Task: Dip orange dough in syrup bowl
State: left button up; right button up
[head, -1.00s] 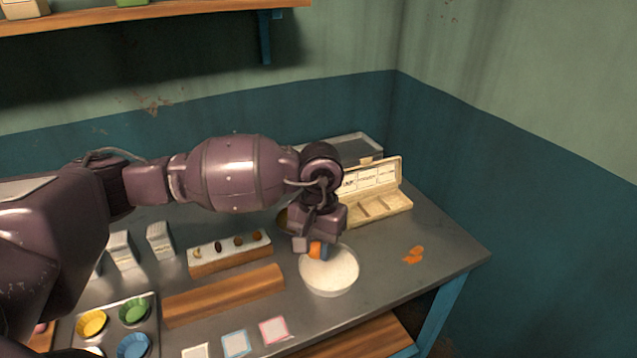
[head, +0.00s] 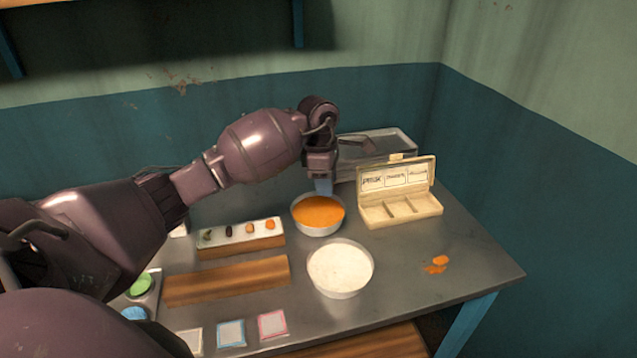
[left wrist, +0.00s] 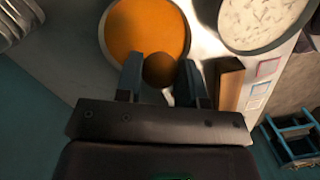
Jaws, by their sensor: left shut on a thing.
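The syrup bowl (head: 318,213) is a pale round bowl full of orange liquid, behind the bowl of white stuff. My left gripper (head: 323,187) points down over the back of the syrup bowl. In the left wrist view the left gripper (left wrist: 160,78) is shut on a round, shaded brownish-orange dough ball (left wrist: 160,68). The ball shows against the orange liquid (left wrist: 150,27); I cannot tell whether it touches the surface. In the head view the dough cannot be made out. My right gripper is not in view.
A bowl of white flaky stuff (head: 340,268) stands in front of the syrup bowl. An open compartment box (head: 400,205) is to the right, a clear-lidded container (head: 375,148) behind. A wooden block with small samples (head: 240,243) stands left. Orange scraps (head: 437,264) lie at right.

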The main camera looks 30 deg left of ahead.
pick_arm(q)
jog(key=a+n, duration=0.2)
jog(key=f+n, duration=0.1)
jog(key=shift+w+a+f, duration=0.1)
jog(key=shift+w+a, duration=0.15)
jog(key=shift+a, duration=0.15)
